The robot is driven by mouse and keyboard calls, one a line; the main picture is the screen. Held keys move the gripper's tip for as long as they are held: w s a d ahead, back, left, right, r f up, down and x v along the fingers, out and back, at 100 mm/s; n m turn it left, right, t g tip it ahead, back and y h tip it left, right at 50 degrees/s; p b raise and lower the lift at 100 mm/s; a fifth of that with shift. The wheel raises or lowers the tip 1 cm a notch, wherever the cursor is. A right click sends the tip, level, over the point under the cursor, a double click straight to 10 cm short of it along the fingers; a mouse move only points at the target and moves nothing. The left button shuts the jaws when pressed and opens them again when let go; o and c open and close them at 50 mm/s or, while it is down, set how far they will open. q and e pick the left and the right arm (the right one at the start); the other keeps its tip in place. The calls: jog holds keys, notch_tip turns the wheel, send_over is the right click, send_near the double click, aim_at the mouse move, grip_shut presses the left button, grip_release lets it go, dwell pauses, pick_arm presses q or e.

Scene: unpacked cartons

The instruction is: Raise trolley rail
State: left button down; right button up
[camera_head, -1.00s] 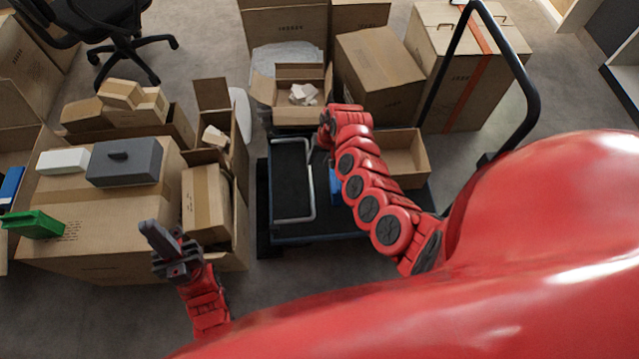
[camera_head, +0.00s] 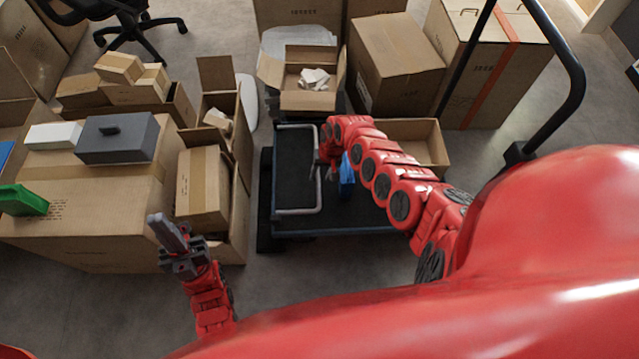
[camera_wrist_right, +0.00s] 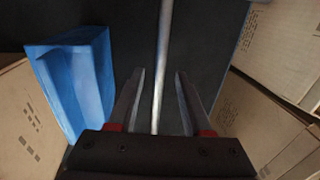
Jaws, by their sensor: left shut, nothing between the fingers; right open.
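The trolley rail (camera_head: 319,190) is a thin grey metal bar lying folded down, flat over the dark deck of the trolley (camera_head: 340,234). In the right wrist view the rail (camera_wrist_right: 163,55) runs lengthwise between the fingers, with a gap on both sides. My right gripper (camera_head: 325,172) is open over the rail's right-hand side; it also shows in the right wrist view (camera_wrist_right: 160,92). My left gripper (camera_head: 160,222) is shut and empty, in front of the large carton at the left, away from the trolley.
A blue object (camera_head: 347,176) stands on the deck close to my right gripper; it also shows in the right wrist view (camera_wrist_right: 75,85). An open carton (camera_head: 425,147) lies to the right on the trolley, near its tall black handle (camera_head: 577,80). Open cartons (camera_head: 310,98) crowd the back.

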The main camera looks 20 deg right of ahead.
jog(key=shift+w+a+f+b, duration=0.15)
jog(key=shift+f+b, duration=0.15)
jog(key=shift+f, duration=0.3)
jog(key=shift+s+a+f+b, duration=0.1)
jog(key=shift+f+b, duration=0.15)
jog(key=shift+f, duration=0.3)
grip_shut()
dwell(0.6)
